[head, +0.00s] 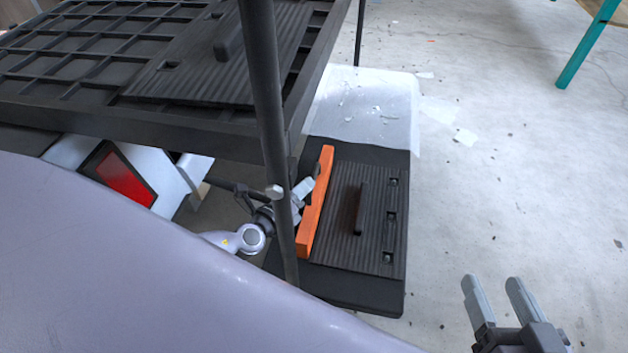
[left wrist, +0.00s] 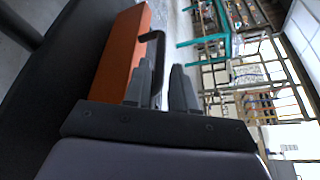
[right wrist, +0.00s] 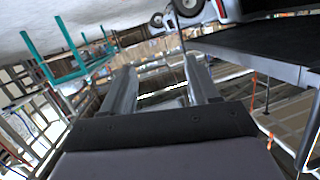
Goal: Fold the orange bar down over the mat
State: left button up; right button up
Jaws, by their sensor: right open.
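The orange bar (head: 312,222) runs along the left edge of the dark ribbed mat (head: 338,235) in the head view. It lies beside the ribbed surface, not across its middle. The mat has a dark raised piece near its centre and small slots at its right. My left gripper (head: 303,190) is at the bar's left side, partly behind a dark post. In the left wrist view, the bar (left wrist: 122,55) shows with a dark bent handle (left wrist: 156,50) passing between my close-set fingers (left wrist: 161,85). My right gripper (head: 495,290) is open and empty over the floor.
A dark slatted platform (head: 60,110) with another ribbed panel is at upper left. The dark post (head: 268,110) crosses in front of my left arm. A pale sheet (head: 365,105) lies behind the mat. A teal leg (head: 587,45) stands far right. The floor right of the mat is mostly clear.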

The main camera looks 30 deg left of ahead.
aim_at(314, 177)
pick_arm(q)
jog(key=shift+b+x, duration=0.7)
jog(key=shift+x, duration=2.05)
grip_shut()
